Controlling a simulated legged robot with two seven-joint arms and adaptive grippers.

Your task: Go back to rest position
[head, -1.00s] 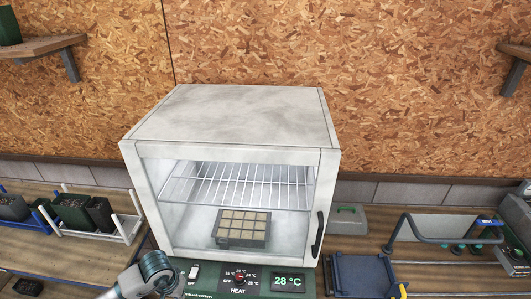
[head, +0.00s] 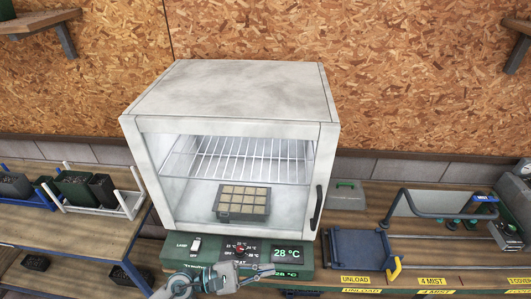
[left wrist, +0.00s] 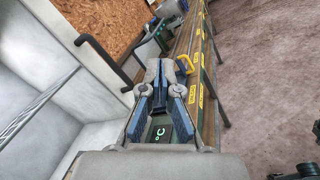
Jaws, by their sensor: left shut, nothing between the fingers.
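My left gripper (head: 258,271) reaches in from the bottom of the head view, in front of the heater's green control panel (head: 180,256). It is shut and empty. In the left wrist view its fingers (left wrist: 166,72) point away along the front of the bench, and the green temperature digits show between and below them. The white heating cabinet (head: 230,100) stands behind, its clear door closed, with a dark tray of brown cells (head: 243,202) inside under a wire rack. The panel display (head: 288,253) reads 28 °C. My right gripper is not in view.
The door's black handle (head: 317,207) is close above the panel at the right. A blue platform with a yellow latch (head: 358,250) and rails lies to the right on the bench. Racks of dark pots (head: 75,187) stand at left.

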